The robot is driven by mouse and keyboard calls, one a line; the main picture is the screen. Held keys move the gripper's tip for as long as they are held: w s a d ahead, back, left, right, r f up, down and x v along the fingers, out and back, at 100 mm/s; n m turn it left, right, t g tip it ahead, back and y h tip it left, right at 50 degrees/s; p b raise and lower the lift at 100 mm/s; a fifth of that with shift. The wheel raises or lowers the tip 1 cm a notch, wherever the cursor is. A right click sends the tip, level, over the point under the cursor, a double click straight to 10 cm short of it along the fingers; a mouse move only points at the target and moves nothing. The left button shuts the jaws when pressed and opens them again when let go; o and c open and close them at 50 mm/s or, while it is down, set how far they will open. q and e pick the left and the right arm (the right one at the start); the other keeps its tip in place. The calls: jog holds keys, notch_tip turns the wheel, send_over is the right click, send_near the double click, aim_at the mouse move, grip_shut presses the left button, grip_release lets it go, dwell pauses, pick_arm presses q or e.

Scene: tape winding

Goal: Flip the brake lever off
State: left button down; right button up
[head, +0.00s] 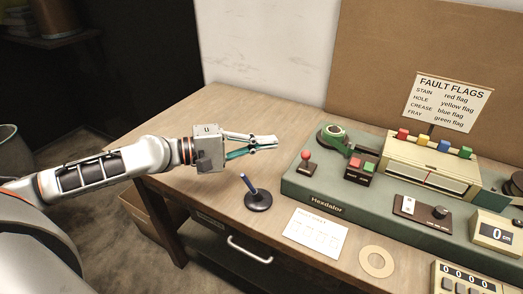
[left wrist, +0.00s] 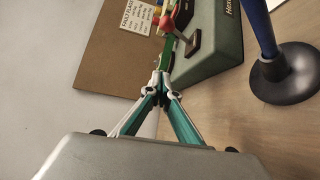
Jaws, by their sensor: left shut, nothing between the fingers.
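A lever with a red ball knob (head: 306,157) stands on a dark plate at the left end of the green machine base (head: 330,204); no brake label is legible. The red knob (left wrist: 166,24) also shows in the left wrist view, past the fingertips. My left gripper (head: 275,142) is shut and empty. It is above the table, left of the red knob and apart from it in the head view. The shut fingertips (left wrist: 160,76) show in the left wrist view. My right gripper is not in view.
A pen in a round black stand (head: 257,197) is on the table in front of the left gripper. A white card (head: 315,233) lies in front.

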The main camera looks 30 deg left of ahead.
pick_arm(q)
jog(key=shift+s+a+f+b, duration=0.3)
jog(key=shift+s+a+b, duration=0.2)
jog(key=shift+s+a, duration=0.25)
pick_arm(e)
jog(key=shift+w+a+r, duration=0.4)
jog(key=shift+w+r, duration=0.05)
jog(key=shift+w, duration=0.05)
pick_arm(q)
jog(key=shift+w, duration=0.1)
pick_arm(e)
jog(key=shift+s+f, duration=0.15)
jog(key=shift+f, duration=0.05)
